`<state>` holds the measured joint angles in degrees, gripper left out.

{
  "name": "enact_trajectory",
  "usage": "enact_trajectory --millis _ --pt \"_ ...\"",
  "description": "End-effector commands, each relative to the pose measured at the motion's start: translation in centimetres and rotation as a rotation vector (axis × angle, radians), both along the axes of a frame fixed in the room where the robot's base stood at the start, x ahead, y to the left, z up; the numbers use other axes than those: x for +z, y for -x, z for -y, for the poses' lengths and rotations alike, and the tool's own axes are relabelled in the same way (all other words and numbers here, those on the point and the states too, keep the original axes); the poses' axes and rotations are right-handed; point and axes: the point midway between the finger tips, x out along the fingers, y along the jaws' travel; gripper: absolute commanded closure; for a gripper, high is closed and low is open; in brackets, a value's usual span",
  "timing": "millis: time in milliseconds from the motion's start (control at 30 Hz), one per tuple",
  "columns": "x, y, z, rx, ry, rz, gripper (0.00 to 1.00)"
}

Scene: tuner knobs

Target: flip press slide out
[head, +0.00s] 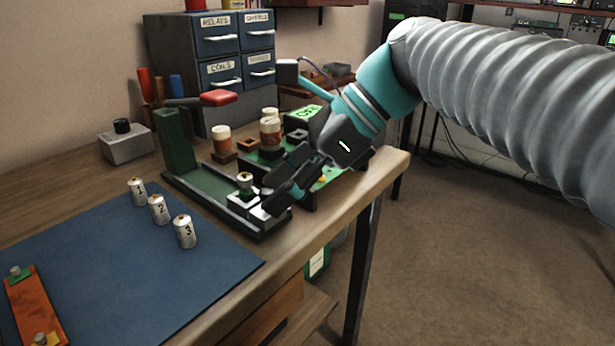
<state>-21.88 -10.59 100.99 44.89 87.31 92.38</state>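A green press (176,140) stands near the table's right end, with a long dark base rail (200,193) running toward the front edge. Its lever has a red grip (219,97) and lies roughly level above the base. A small light-topped cylinder (245,181) stands upright on a pale metallic slide (243,203) at the near end of the rail. My gripper (276,192) reaches in from the right, low at this end, its dark fingers beside the slide. The fingers overlap the slide's right side, so I cannot tell whether they touch or hold it.
Three numbered cylinders (158,209) stand on the blue mat (130,270), with an orange strip (36,305) at lower left. Brown-and-white jars (221,139) and a green board (325,177) crowd behind my gripper. Labelled drawers (221,72) stand behind. The mat's middle is clear.

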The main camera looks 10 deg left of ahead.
Motion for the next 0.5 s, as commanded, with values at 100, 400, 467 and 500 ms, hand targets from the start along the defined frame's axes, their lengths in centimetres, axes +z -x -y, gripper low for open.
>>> enact_trajectory --millis 100,400,467,500 --pt "0.1 -0.2 0.2 -0.004 -0.001 0.001 0.54" --pt "3.0 -1.1 2.9 -0.010 -0.002 0.004 0.54" --pt "3.9 -1.4 3.8 -0.008 -0.002 0.004 0.54" --pt "4.5 -1.5 4.3 -0.007 -0.001 0.004 0.54"
